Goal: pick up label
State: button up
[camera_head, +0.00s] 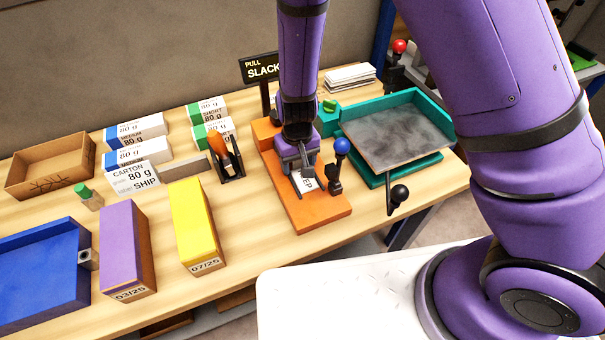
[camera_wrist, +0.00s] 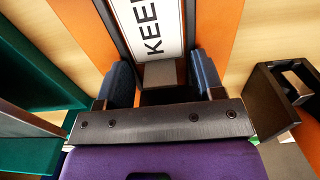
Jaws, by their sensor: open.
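A white label (camera_head: 306,183) with dark lettering lies on the orange board (camera_head: 318,216). In the wrist view the label (camera_wrist: 152,28) reads "KEE", and its far part runs out of the picture. I cannot tell whether the fingers touch anything. Part of the label is hidden by my gripper in the head view.
A blue-knobbed lever (camera_head: 342,147) stands close right of the label. A teal tray (camera_head: 425,103) with a grey plate is further right. A dark holder with an orange-handled tool (camera_head: 221,148) stands left. Paper reams and yellow (camera_head: 195,220) and purple (camera_head: 122,245) blocks fill the left.

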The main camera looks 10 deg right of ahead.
jog(key=c, duration=0.9)
jog(key=shift+r, duration=0.15)
